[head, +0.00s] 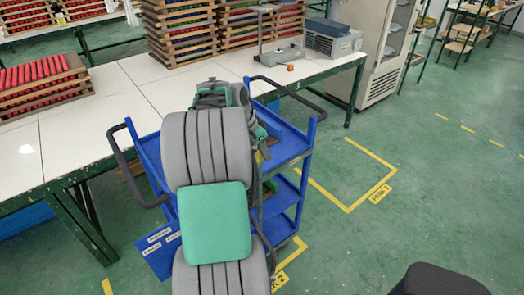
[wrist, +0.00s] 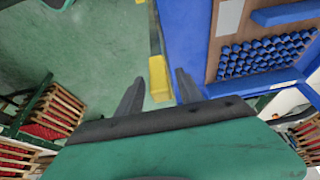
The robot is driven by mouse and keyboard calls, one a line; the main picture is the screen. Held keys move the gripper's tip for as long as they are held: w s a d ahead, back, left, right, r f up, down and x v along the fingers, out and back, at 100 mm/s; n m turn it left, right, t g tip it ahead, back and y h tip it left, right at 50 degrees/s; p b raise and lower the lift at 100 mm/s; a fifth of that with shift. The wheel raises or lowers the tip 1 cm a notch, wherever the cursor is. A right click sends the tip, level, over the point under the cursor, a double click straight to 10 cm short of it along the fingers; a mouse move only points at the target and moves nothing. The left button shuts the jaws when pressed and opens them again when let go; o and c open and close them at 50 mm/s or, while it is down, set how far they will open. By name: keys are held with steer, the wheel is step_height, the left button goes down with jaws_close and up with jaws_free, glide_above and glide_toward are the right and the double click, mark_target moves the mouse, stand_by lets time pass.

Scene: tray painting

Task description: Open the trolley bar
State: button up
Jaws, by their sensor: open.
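The blue trolley (head: 291,145) stands at the front of the long table, partly hidden behind my arm. It has a black bent bar (head: 128,165) at its left and another (head: 290,95) at its right. In the wrist view, my gripper (wrist: 158,77) is open, its two dark fingers apart. A yellow bar-like piece (wrist: 158,80) shows between the fingers, beside the trolley's blue side (wrist: 185,35). I cannot tell whether the fingers touch it. My gripper is not clearly visible in the head view.
The white table (head: 100,110) carries stacked wooden racks (head: 180,35) and a grey machine (head: 332,40). A grey cabinet (head: 375,50) stands right of it. In the wrist view, a brown board (wrist: 222,65) holds several blue pieces. Green floor (head: 410,190) is clear at right.

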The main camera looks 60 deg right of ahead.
steer(key=shift+s+d+f, duration=0.1)
steer(key=shift+d+f, duration=0.1)
steer(key=shift+f, duration=0.4)
steer(key=shift+c, duration=0.4)
jaws_close()
stand_by(0.6)
